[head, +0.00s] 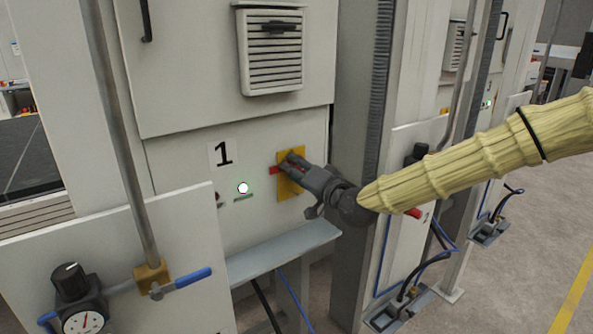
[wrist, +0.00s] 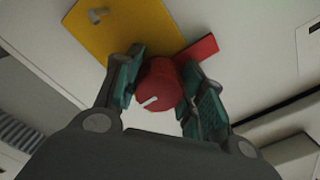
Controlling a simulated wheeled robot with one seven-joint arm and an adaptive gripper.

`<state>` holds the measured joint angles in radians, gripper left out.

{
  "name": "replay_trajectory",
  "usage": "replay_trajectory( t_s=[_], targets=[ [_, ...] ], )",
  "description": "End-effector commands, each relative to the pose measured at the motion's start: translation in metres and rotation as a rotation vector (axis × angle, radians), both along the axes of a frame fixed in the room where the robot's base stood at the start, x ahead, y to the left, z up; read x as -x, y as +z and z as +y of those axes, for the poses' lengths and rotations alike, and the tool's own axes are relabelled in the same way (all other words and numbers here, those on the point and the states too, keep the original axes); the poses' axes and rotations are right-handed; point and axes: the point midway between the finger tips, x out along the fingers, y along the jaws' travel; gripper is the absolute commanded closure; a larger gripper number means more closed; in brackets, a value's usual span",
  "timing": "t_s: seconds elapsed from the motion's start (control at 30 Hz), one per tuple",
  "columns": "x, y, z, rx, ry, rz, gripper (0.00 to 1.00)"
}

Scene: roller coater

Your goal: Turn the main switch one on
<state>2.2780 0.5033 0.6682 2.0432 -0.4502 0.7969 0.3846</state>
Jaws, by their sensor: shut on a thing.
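In the wrist view my gripper (wrist: 160,92) is shut on the red knob, one finger on each side. A red tab (wrist: 201,48) sticks out beside the knob; it also shows left of the fingers in the head view (head: 275,170).
A green lamp (head: 243,188) glows left of the yellow plate. A grey ledge (head: 283,252) juts out below. A pressure gauge (head: 83,322) and a blue-handled valve (head: 180,281) stand at lower left. A grey post (head: 362,90) rises just right of the panel.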

Motion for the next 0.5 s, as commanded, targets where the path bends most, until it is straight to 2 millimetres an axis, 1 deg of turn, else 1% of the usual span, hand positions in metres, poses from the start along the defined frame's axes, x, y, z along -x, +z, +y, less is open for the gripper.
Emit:
replay_trajectory(
  t_s=[0.07, 0.1, 0.17, 0.2, 0.5],
  targets=[
    [-0.0012, 0.0008, -0.0013, -0.001, -0.004, -0.001, 0.84],
    [-0.0011, 0.0008, -0.0012, -0.001, -0.002, -0.001, 0.53],
    [-0.0009, 0.0007, -0.0009, -0.001, -0.002, -0.001, 0.42],
    [-0.0009, 0.0006, -0.0007, -0.001, -0.002, -0.001, 0.39],
    [0.0001, 0.0002, 0.0003, 0.0, 0.001, -0.001, 0.39]
  ],
)
